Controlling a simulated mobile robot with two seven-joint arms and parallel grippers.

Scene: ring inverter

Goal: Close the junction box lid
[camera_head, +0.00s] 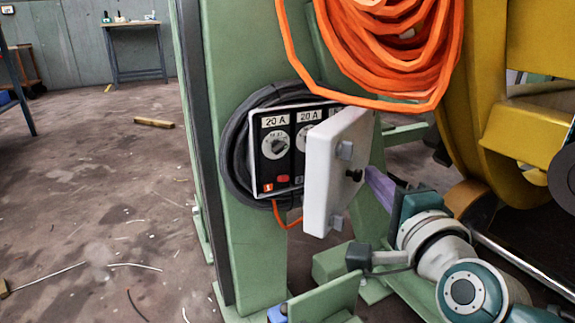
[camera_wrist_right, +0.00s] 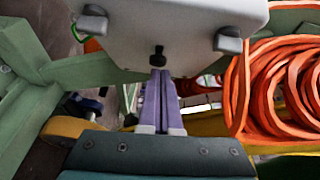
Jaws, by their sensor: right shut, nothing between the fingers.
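The junction box (camera_head: 283,150) is fixed to a green post, with dark dials labelled 20 A on its face. Its light grey lid (camera_head: 335,170) stands open, swung out to the right, and hides part of the dials. A black knob (camera_head: 353,175) and grey latches are on the lid's right-hand face. My right gripper (camera_head: 374,178) is beside that face, close to the knob. In the right wrist view, the shut purple fingers (camera_wrist_right: 161,85) point at the lid (camera_wrist_right: 170,30), just below the knob (camera_wrist_right: 157,55). I cannot tell whether they touch it. My left gripper is not in view.
A coil of orange cable (camera_head: 400,45) hangs above and right of the box, with a loop near the lid's top. Yellow machinery (camera_head: 520,120) stands at the right. A green post (camera_head: 245,60) carries the box. The floor at left is mostly open, with scattered debris.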

